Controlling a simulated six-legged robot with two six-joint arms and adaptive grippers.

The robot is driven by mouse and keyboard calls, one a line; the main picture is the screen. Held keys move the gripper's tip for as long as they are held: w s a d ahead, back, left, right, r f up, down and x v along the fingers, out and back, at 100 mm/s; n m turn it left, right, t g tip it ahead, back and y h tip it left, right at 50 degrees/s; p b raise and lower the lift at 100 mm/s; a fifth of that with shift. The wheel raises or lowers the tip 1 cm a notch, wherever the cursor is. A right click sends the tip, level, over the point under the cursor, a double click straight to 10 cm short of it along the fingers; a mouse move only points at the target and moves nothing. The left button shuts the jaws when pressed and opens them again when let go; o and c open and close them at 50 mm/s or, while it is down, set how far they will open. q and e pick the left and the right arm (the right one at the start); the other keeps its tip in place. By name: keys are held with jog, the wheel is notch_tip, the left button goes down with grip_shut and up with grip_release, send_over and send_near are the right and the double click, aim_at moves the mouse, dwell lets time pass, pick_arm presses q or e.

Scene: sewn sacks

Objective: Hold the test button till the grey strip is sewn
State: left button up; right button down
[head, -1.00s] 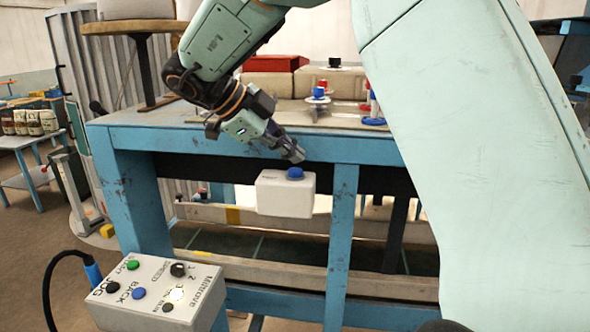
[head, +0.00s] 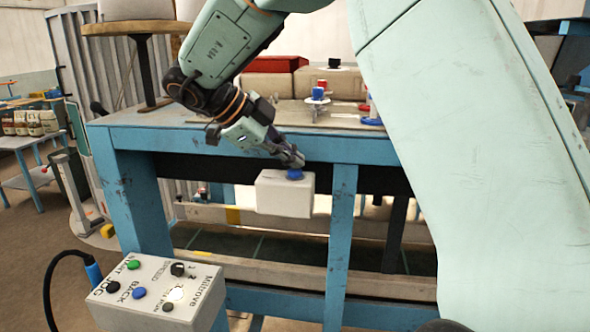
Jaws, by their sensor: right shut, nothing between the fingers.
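A white box (head: 285,198) with a blue button (head: 295,174) on top is at the front of the blue bench, below its top edge. My right gripper (head: 297,161) is shut and empty. It points down to the right, with its fingertips right at the blue button and covering part of it. I cannot tell whether the button is pressed down. I cannot make out a grey strip or any sewing. My left gripper is not in view.
A control box (head: 150,305) with several coloured buttons and a lit lamp (head: 176,293) stands at the lower left. The blue bench (head: 340,150) carries sacks, a red item (head: 277,64) and thread spools (head: 318,95). A wooden conveyor rail (head: 300,273) runs below.

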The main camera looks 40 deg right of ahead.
aim_at(291, 170)
jog(key=shift+f, duration=0.45)
dwell(0.3)
dwell(5.8)
jog(key=shift+w+d+r+p, duration=0.1)
jog(key=shift+w+r+p, duration=0.05)
jog(key=shift+r+p, duration=0.75)
jog(key=shift+r, duration=0.1)
jog(key=shift+r, duration=0.1)
jog(key=shift+r, duration=2.4)
